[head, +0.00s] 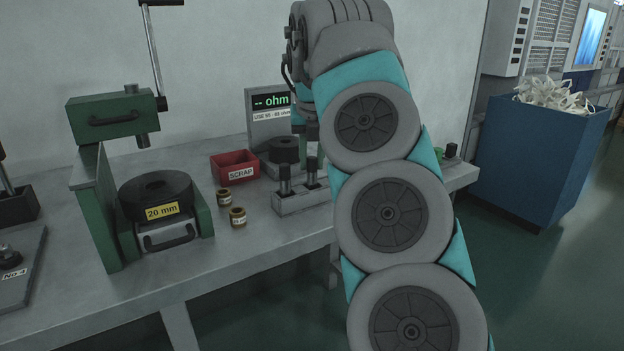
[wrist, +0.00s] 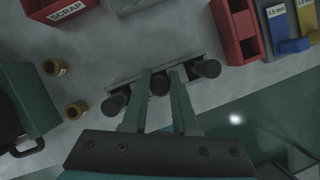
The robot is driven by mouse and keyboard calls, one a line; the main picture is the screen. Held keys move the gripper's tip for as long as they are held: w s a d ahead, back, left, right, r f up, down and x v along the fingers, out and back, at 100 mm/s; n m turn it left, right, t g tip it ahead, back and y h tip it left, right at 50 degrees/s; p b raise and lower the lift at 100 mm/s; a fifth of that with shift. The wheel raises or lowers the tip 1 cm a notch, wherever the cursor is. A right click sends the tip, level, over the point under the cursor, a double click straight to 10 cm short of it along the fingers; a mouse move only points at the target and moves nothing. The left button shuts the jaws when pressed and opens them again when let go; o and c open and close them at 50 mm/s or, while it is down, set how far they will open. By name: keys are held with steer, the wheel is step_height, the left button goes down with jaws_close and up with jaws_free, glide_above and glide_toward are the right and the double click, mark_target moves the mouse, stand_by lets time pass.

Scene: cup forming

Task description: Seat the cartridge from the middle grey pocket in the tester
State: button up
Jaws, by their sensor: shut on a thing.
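The grey rack (head: 300,202) stands on the bench and shows in the wrist view (wrist: 184,72). Three dark cylindrical cartridges stand in line there: the left one (wrist: 115,103), the middle one (wrist: 159,84) and the right one (wrist: 207,69). My gripper (wrist: 160,76) has its two green fingers closed on the middle cartridge; whether it is lifted at all I cannot tell. The tester (head: 268,112) behind the rack reads "-- ohm" and "USE 55 - 65 ohm".
A red SCRAP bin (head: 235,167) stands left of the tester. Two small brown ringed parts (head: 238,217) lie on the bench beside the green press (head: 105,200). A blue waste container (head: 535,160) stands beyond the bench.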

jaws_close()
steer(key=shift+d+r, duration=0.1)
steer(key=shift+r, duration=0.05)
stand_by(0.4)
steer(key=shift+r, duration=1.5)
steer(key=s+d+r+b, duration=0.1)
steer(key=s+d+b, duration=0.1)
steer(key=s, duration=0.5)
steer(key=s+d+b, duration=0.2)
steer(key=s+d, duration=0.1)
steer(key=s, duration=0.5)
steer(key=shift+r, duration=0.35)
